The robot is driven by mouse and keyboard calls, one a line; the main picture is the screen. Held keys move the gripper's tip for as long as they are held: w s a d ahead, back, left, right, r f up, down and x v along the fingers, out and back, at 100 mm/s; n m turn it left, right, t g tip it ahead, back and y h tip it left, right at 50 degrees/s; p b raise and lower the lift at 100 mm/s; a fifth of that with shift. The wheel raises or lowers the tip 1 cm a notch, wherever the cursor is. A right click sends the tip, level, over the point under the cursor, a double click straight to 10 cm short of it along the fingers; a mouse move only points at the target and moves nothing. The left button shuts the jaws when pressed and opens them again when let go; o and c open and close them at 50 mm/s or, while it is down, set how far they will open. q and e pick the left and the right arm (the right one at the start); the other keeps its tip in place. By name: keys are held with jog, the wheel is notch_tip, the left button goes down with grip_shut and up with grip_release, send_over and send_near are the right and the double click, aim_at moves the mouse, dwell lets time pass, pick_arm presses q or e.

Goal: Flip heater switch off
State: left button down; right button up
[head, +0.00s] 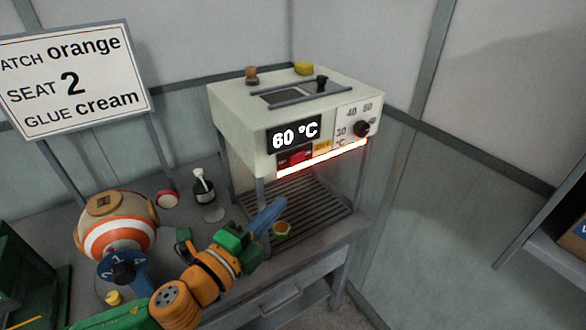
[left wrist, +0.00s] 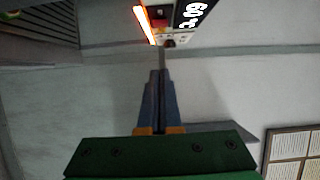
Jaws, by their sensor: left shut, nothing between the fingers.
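The heater (head: 240,140) is a cream box on legs at the back of the bench. Its display (head: 294,134) reads 60 °C, and a bar (head: 322,158) along its lower front edge glows orange-white. A red switch (head: 294,158) sits below the display; its lever position is too small to tell. In the left wrist view the red switch (left wrist: 158,22) shows at the top, beside the glowing bar (left wrist: 145,24). My left gripper (head: 282,202) is shut and empty, in front of and below the switch, apart from it. Its blue fingertips (left wrist: 160,72) point towards the heater.
A black dial (head: 361,128) is at the front panel's right. A slatted tray (head: 310,205) lies under the heater. A striped ball (head: 115,238), a dark bottle (head: 203,187) and a sign (head: 75,80) stand left.

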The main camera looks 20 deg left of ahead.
aim_at(298, 159)
pick_arm(q)
jog(key=shift+s+d+r, duration=0.1)
jog(key=shift+d+r, duration=0.05)
jog(key=shift+r, duration=0.05)
jog(key=w+a+b, duration=0.1)
jog(key=w+b, duration=0.3)
jog(key=w, duration=0.7)
jog(key=shift+w, duration=0.35)
